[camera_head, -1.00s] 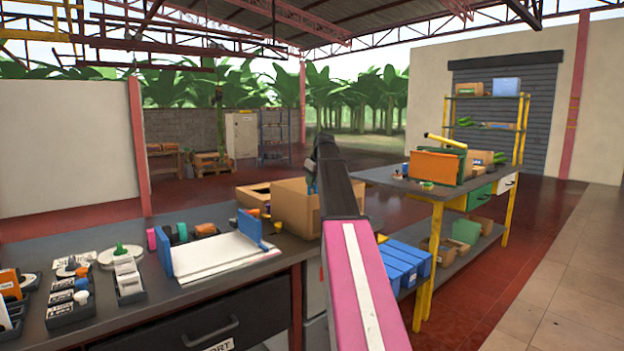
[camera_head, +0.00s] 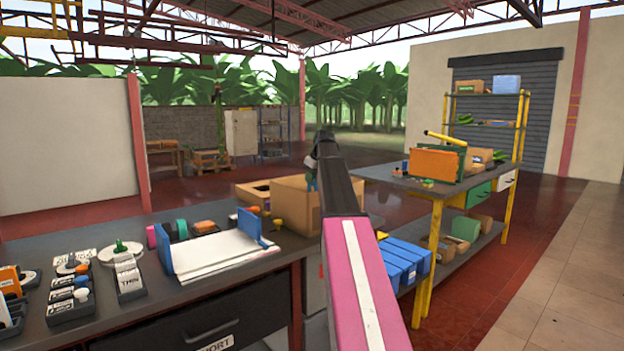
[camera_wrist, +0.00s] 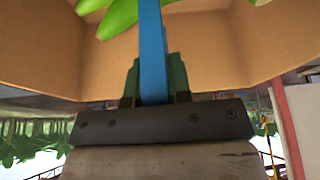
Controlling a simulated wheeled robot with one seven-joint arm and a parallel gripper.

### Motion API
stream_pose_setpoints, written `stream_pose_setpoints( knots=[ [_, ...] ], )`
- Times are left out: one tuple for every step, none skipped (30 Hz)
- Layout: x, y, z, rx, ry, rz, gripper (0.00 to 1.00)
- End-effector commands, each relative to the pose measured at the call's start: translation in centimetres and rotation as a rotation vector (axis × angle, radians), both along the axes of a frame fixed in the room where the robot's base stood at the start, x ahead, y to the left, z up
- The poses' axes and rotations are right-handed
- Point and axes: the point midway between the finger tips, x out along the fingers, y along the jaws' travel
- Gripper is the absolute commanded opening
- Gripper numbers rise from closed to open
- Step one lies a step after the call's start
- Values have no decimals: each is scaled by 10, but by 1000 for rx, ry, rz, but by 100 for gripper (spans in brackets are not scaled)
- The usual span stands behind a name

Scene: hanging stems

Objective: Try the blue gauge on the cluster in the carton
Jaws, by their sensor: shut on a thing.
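Green bananas of the cluster (camera_wrist: 121,17) show at the top edge of the wrist view, inside the carton; most of the cluster is out of frame. My gripper (camera_wrist: 154,72) is shut on the blue gauge (camera_wrist: 152,35), a flat blue strip pointing away from the jaws. The strip's far end passes beside a banana and leaves the frame; I cannot tell whether they touch. My arm partly hides the carton in the head view.
The front bench holds a white pad with blue ends (camera_head: 220,255), labelled trays (camera_head: 128,277) and small coloured pieces. A second table at right carries an orange panel (camera_head: 436,164). Blue bins (camera_head: 405,262) sit beneath it. Red floor lies open beyond.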

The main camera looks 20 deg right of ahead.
Motion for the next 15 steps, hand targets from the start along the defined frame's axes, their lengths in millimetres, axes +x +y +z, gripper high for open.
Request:
stream_pose_setpoints(
  knots=[
    [0,0,-1,0,0,0,0],
    [0,0,-1,0,0,0,0],
    [0,0,-2,0,0,0,0],
    [0,0,-2,0,0,0,0],
    [0,0,-2,0,0,0,0],
    [0,0,-3,0,0,0,0],
    [0,0,-3,0,0,0,0],
    [0,0,-3,0,0,0,0],
    [0,0,-4,0,0,0,0],
    [0,0,-4,0,0,0,0],
    [0,0,-5,0,0,0,0],
    [0,0,-5,0,0,0,0],
    [0,0,-6,0,0,0,0],
    [0,0,-6,0,0,0,0],
    [0,0,-6,0,0,0,0]
  ],
)
